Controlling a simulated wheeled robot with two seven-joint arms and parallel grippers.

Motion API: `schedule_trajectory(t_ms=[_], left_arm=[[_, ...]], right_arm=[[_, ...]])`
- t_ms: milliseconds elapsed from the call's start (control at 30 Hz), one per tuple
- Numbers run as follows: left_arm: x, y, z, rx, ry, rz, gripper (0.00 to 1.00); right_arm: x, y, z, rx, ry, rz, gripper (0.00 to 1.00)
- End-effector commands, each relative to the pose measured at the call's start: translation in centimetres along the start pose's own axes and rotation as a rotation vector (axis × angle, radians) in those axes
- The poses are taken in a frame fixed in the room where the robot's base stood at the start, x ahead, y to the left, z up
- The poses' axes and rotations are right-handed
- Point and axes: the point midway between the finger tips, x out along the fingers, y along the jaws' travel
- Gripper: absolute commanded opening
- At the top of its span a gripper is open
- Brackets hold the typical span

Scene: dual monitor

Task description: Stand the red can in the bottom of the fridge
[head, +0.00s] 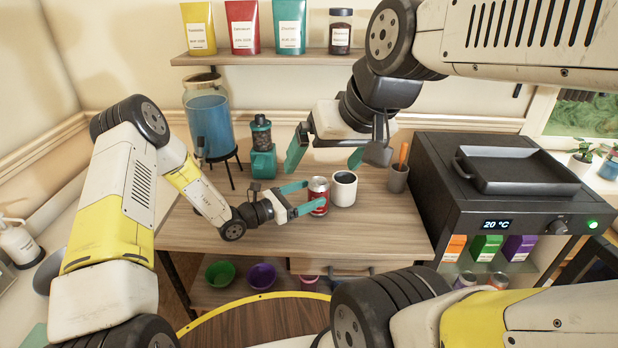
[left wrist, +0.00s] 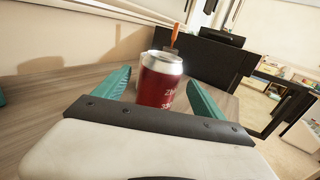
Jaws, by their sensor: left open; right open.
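The red can (head: 318,190) stands upright on the wooden table, left of a white mug. My left gripper (head: 306,198) is open low over the table, its teal fingers on either side of the can. In the left wrist view the can (left wrist: 160,85) stands between the spread fingers (left wrist: 160,98). My right gripper (head: 325,160) is open and empty, above and behind the can. A black unit (head: 490,220) with a 20 °C display stands at the right, with packets and cans inside its lower part; I cannot tell for certain that it is the fridge.
The white mug (head: 344,188) is close beside the can. A black tray (head: 515,170) lies on the unit. The table's front is clear.

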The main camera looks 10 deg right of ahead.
Motion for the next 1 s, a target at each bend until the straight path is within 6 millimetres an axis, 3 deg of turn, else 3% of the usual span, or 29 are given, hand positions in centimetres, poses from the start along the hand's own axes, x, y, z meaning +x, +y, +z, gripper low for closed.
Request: schedule_trajectory(t_ms=[100,233,567,667,767,900,1000], left_arm=[[-2.5,0.1,0.0,-0.002,0.0,0.003,0.8],[-4.4,0.1,0.0,-0.001,0.0,0.002,0.8],[-5.7,-0.1,0.4,0.011,0.001,-0.009,0.8],[-5.9,-0.7,2.4,0.072,0.011,-0.06,0.8],[-6.6,-2.1,6.1,0.195,0.039,-0.162,0.8],[-8.9,-5.5,11.5,0.431,0.116,-0.346,0.8],[-11.2,-7.9,14.5,0.605,0.188,-0.469,0.8]], right_arm=[[0.0,0.0,0.0,0.0,0.0,0.0,0.98],[0.0,0.0,0.0,0.0,0.0,0.0,0.98],[0.0,0.0,0.0,0.0,0.0,0.0,0.98],[0.0,0.0,0.0,0.0,0.0,0.0,0.98],[0.0,0.0,0.0,0.0,0.0,0.0,0.98],[0.0,0.0,0.0,0.0,0.0,0.0,0.98],[0.0,0.0,0.0,0.0,0.0,0.0,0.98]])
